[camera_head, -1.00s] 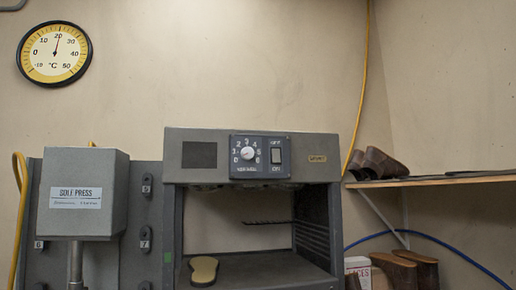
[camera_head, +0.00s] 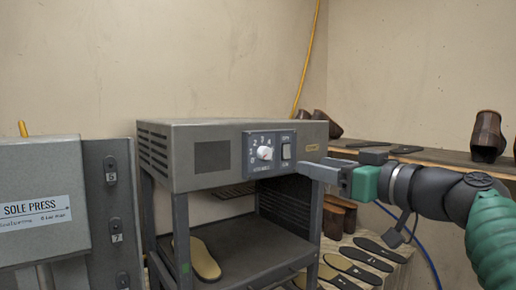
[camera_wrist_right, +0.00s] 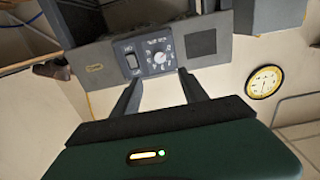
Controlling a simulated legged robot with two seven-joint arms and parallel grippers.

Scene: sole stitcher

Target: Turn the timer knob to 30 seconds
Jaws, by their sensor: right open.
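The timer knob (camera_head: 264,153) is a white round knob on a dark panel (camera_head: 250,168) with numbers around it, on the front of a grey machine. The knob's pointer is too small to read. The knob also shows upside down in the right wrist view (camera_wrist_right: 159,58). My right gripper (camera_head: 308,170) reaches in from the right, just right of the panel. In the right wrist view its two fingers (camera_wrist_right: 160,82) are apart with nothing between them, and the knob lies beyond the gap between their tips. My left gripper is out of view.
A rocker switch (camera_head: 286,152) sits right of the knob. A shoe sole (camera_head: 205,262) lies on the machine's lower shelf. The sole press (camera_head: 38,200) stands at the left. A wooden shelf (camera_head: 430,156) with shoes and soles is behind my right arm.

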